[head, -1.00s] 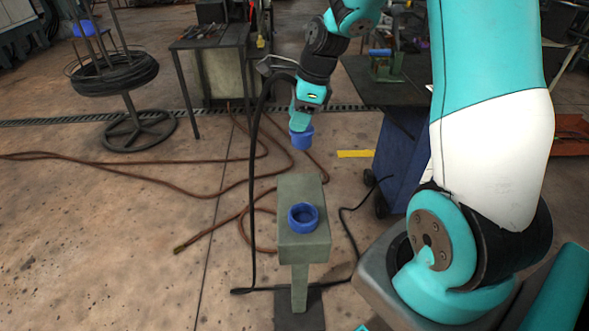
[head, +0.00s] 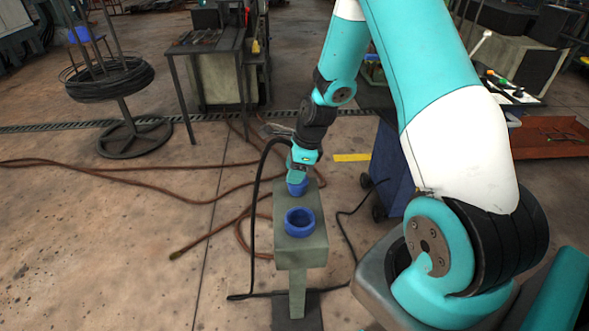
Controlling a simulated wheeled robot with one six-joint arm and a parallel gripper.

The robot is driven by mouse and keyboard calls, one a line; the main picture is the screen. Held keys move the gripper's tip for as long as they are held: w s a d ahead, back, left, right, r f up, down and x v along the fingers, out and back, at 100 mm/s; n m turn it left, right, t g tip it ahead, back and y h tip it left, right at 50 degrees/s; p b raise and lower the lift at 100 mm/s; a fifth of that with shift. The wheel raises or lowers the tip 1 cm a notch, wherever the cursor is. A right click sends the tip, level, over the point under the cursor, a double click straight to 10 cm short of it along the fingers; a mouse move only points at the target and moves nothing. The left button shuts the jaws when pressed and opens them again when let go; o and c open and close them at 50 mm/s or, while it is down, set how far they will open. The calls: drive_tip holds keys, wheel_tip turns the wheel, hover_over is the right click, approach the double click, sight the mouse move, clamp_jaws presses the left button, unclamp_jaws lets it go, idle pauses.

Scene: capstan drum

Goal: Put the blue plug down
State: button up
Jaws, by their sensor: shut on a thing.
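My gripper (head: 298,178) is shut on the blue plug (head: 297,188), whose lower part shows below the fingers. The plug overlaps the far end of the grey-green stand's top (head: 317,232) in the picture. I cannot tell whether it touches the top or hangs just above it. A blue ring with an open, hollow middle (head: 300,229) sits on the near part of the same stand top. The plug is behind the ring, apart from it.
A black cable runs beside the stand, and a reddish-brown hose (head: 130,176) lies on the floor. A dark table (head: 205,42) stands behind to the left, near a wire reel (head: 105,88). A blue cabinet (head: 392,165) stands to the right. The left floor is mostly clear.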

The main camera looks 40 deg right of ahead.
sight(307, 178)
drive_tip(key=shift+f, duration=0.15)
drive_tip(key=o, duration=1)
drive_tip(key=shift+o, duration=0.2)
drive_tip(key=v, duration=1.2)
drive_tip(key=s+a+r+n+y, duration=0.1)
drive_tip(key=s+a+r+n, duration=0.35)
drive_tip(key=a+n, duration=0.35)
drive_tip(key=s+a+r+n, duration=0.3)
drive_tip(key=a+r+n, duration=0.2)
drive_tip(key=a+n, duration=0.35)
drive_tip(key=s+a+r+n+g, duration=0.1)
drive_tip(key=s+a+r+n, duration=0.1)
drive_tip(key=s+a+n, duration=0.2)
drive_tip(key=s+a+r+n+g, duration=0.1)
drive_tip(key=s+a+n, duration=0.3)
drive_tip(key=s+n, duration=0.5)
drive_tip(key=shift+a+r+n, duration=0.2)
drive_tip(key=shift+r+n, duration=0.45)
drive_tip(key=shift+n, duration=0.6)
